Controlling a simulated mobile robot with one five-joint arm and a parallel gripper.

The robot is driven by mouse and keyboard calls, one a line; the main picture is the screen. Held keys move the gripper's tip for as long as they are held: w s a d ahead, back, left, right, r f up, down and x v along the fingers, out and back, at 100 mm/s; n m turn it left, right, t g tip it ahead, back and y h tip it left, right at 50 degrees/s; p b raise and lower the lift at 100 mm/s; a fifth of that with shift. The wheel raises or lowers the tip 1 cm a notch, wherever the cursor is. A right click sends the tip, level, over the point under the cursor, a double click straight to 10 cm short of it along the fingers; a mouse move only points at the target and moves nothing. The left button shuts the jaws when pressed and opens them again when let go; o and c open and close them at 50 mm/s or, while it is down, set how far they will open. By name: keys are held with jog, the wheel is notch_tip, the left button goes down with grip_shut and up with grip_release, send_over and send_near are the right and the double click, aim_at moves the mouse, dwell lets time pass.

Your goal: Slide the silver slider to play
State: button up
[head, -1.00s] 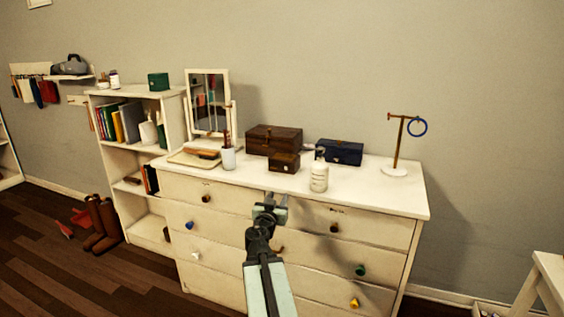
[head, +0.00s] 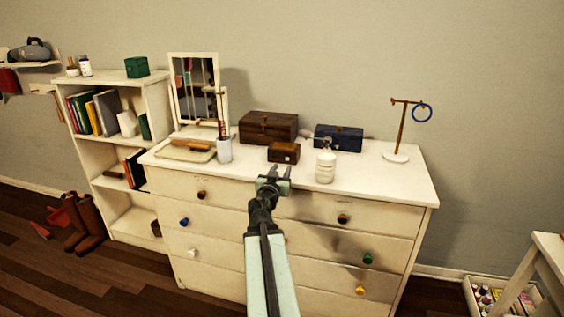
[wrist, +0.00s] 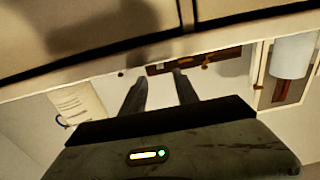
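I cannot make out a silver slider in either view. A small dark brown box (head: 284,152) with a tiny pale mark on its front sits on the white dresser (head: 390,182), in front of a larger brown chest (head: 268,127). A blue box (head: 339,138) stands to their right. My gripper (head: 274,176) is near the dresser's front edge, below the small box in the picture, and holds nothing. In the wrist view its two dark fingers (wrist: 160,88) are apart, with a brown box (wrist: 208,60) beyond them, partly cut by the dresser edge.
A white pump bottle (head: 326,167) stands right of the small box. A cup with brushes (head: 224,150) and a mirror (head: 196,95) are to the left. A hook stand (head: 401,130) with a blue ring is at the right. Coloured knobs stick out from the drawers.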

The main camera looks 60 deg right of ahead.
aim_at(287, 159)
jog(key=x, duration=0.7)
jog(key=shift+d, duration=0.1)
